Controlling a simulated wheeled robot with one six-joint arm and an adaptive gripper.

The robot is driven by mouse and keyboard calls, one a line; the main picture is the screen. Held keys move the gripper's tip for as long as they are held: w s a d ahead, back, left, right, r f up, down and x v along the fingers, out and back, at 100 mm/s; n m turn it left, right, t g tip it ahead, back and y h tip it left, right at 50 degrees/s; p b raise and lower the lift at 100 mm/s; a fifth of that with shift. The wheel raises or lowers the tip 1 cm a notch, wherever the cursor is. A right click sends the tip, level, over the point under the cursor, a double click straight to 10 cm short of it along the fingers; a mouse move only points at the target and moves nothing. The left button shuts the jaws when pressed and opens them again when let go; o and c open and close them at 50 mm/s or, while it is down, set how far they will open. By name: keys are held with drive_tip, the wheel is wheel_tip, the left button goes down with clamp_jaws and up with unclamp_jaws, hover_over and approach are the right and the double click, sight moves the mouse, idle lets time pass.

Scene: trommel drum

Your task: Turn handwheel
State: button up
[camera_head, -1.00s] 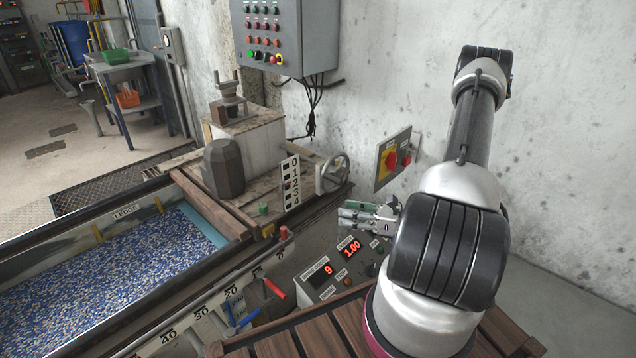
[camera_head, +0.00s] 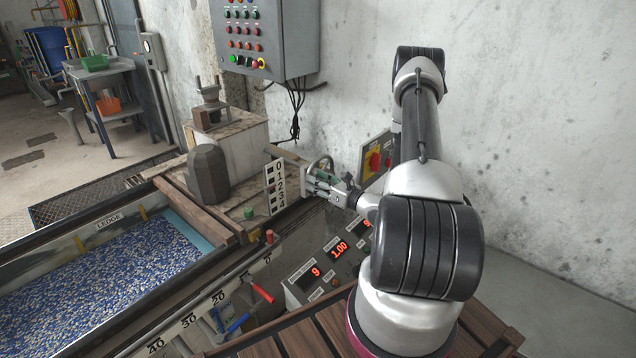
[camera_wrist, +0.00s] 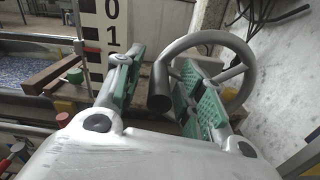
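The handwheel (camera_head: 324,162) is a grey metal ring with spokes, next to the numbered scale plate (camera_head: 275,188). My gripper (camera_head: 318,183) is in front of it and hides much of it in the head view. In the wrist view the handwheel (camera_wrist: 249,65) is just beyond the fingers. Its dark cylindrical handle (camera_wrist: 160,90) points toward me and lies between the two green-padded fingers (camera_wrist: 165,68). The fingers are apart, with a visible gap between the left pad and the handle. I cannot tell whether the right pad touches the handle.
The concrete wall with a red and yellow switch box (camera_head: 374,160) stands close to the right of my gripper. A display panel (camera_head: 325,262) lies below. The trough (camera_head: 110,225) of blue and white pellets is at left. A control cabinet (camera_head: 300,40) hangs above.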

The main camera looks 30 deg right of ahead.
clamp_jaws()
drive_tip(key=shift+r, duration=0.15)
